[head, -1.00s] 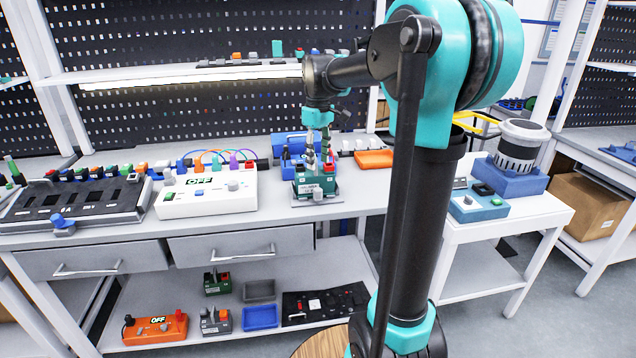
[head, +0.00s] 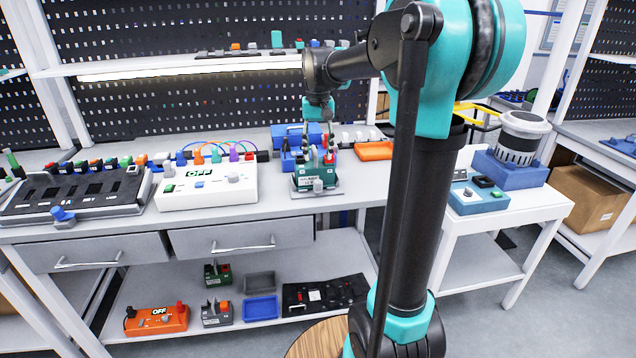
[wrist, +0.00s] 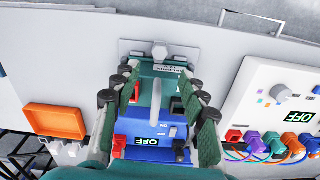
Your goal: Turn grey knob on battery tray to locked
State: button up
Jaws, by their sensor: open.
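The battery tray (head: 332,192) is a grey plate at the bench's front edge, with a green battery block (head: 304,180) standing on it. The grey knob (head: 318,185) is at the tray's front side. In the wrist view the knob (wrist: 160,52) shows beyond the fingertips, at the top middle, with the tray plate (wrist: 130,47) around it. My gripper (wrist: 158,80) is open and empty, its fingers apart on either side of the green block. In the head view my gripper (head: 318,145) points down above and behind the knob. I cannot tell whether the fingers touch the block.
A blue unit with an OFF display (wrist: 148,141) sits behind the battery. A white OFF panel (head: 207,190) with cables stands to the left in the head view. An orange tray (head: 374,151) lies to the right. The bench strip right of the battery tray is clear.

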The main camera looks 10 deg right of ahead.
aim_at(318, 181)
notch_tip(318, 181, down, 11)
jog(key=shift+r, duration=0.1)
dwell(0.3)
grip_shut()
jog(key=shift+n, duration=0.7)
grip_release()
